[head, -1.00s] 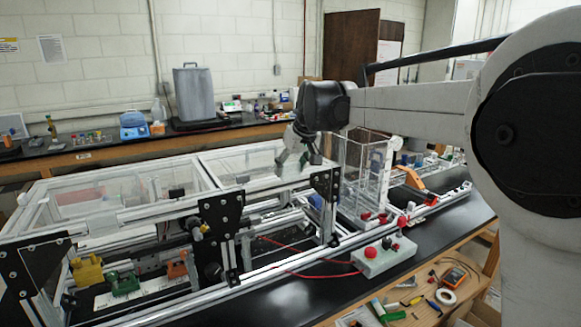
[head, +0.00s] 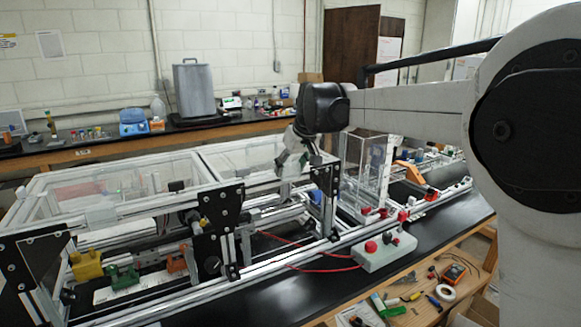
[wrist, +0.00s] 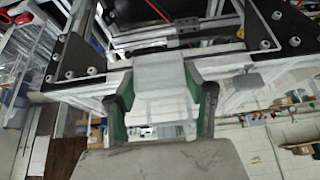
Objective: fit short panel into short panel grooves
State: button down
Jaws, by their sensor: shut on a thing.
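The short panel (wrist: 162,82) is a pale, see-through plate. In the wrist view it stands between the two green-sided fingers of my gripper (wrist: 162,100), which is shut on it. The panel's far end overlaps a silver rail of the extrusion frame (wrist: 226,62); I cannot tell whether they touch. In the head view my gripper (head: 284,165) points down at the right part of the extrusion frame (head: 133,205), near its top rails and left of a black corner plate. The panel is hard to make out there. I cannot make out the panel grooves in either view.
Black bolted corner plates (head: 222,212) and clear panels crowd the frame. A clear upright box (head: 366,172) stands right of my gripper. A grey control box with red buttons (head: 384,251) sits in front, with red tubing (head: 312,267). The black bench between is mostly clear.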

jog(key=shift+f, duration=0.3)
jog(key=c, duration=0.8)
grip_release()
jog(key=v, duration=1.2)
jog(key=s+d+f+m+b, duration=0.1)
jog(key=s+d+f, duration=0.25)
jog(key=s, duration=0.25)
jog(key=s+d+f+m+t+h+b, duration=0.1)
jog(key=s+d+f, duration=0.1)
jog(key=s+d, duration=0.3)
jog(key=s+d+f+m+b, duration=0.1)
jog(key=s+d+f, duration=0.15)
jog(key=s, duration=0.45)
jog(key=s+d+f+m, duration=0.1)
jog(key=s+d+f, duration=0.2)
jog(key=s+f, duration=0.3)
jog(key=s+d+f+m+h+b, duration=0.1)
jog(key=s+d+f, duration=0.1)
jog(key=s+f, duration=0.3)
jog(key=s+d+f+m+t+h+b, duration=0.1)
jog(key=s+d+f, duration=0.2)
jog(key=s+f, duration=0.3)
jog(key=shift+s+d+f, duration=0.15)
jog(key=shift+s, duration=0.45)
jog(key=shift+s+d+f, duration=0.15)
jog(key=shift+s, duration=0.5)
